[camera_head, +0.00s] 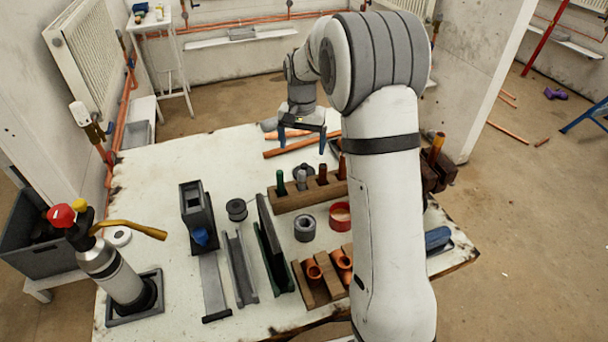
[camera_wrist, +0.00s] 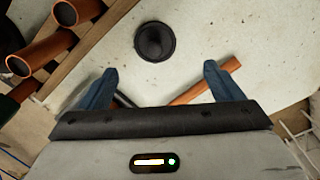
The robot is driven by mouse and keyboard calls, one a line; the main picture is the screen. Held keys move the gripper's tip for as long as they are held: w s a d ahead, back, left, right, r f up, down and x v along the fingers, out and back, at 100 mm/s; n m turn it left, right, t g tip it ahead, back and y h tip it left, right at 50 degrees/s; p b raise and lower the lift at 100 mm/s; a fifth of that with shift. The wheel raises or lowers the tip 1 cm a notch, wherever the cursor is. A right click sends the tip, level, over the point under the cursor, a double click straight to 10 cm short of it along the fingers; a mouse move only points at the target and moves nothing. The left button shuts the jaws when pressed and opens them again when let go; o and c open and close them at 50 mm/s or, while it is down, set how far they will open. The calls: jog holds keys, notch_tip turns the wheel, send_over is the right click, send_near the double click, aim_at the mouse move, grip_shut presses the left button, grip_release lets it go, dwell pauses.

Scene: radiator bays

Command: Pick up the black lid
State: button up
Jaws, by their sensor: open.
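The black lid (camera_wrist: 155,41) is a round dark disc with a raised knob, lying on the pale table top. In the head view a dark round thing, likely this lid (camera_head: 303,170), shows just behind the wooden rack and is partly hidden by it. My gripper (camera_head: 302,142) is open and empty, pointing down above the far part of the table. In the wrist view my gripper (camera_wrist: 160,72) has its two blue fingers spread apart, with the lid ahead of them near the top edge, not between them.
The wooden rack (camera_head: 310,195) with upright copper pieces stands close beside the lid; it also shows in the wrist view (camera_wrist: 85,50). A copper pipe (camera_head: 300,145) lies behind. A torch bottle (camera_head: 115,270) stands at left. The table's back left (camera_head: 190,155) is clear.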

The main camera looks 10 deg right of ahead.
aim_at(304, 164)
jog(key=f, duration=0.8)
jog(key=shift+s+d, duration=0.25)
jog(key=c, duration=1)
